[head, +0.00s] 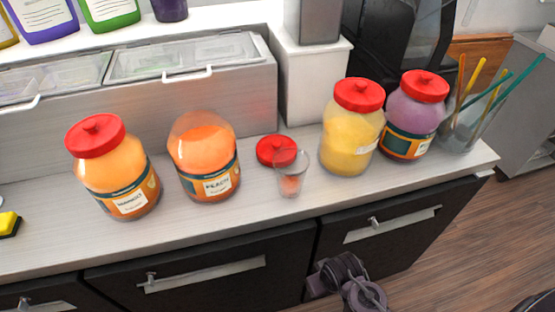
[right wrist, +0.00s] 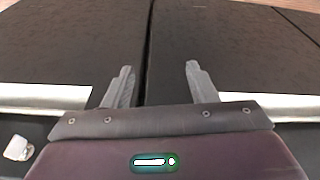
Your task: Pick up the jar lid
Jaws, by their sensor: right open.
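A loose red jar lid (head: 276,150) with a knob lies on the counter, between the open peach jar and a clear plastic cup (head: 292,172). The cup stands close in front of it and overlaps its right edge in view. The peach jar (head: 204,158) has orange contents and no lid on it. My right gripper (right wrist: 158,72) is open and empty, facing the dark cabinet fronts. My right arm shows at the bottom of the head view, below the counter's front edge and well apart from the lid. My left gripper is not in view.
Jars with red lids stand on the counter (head: 245,228): an orange one (head: 112,168) at left, a yellow one (head: 352,128) and a purple one (head: 414,117) at right. A clear holder with colored straws (head: 472,120) is at the right end. A grey topping container (head: 140,112) stands behind.

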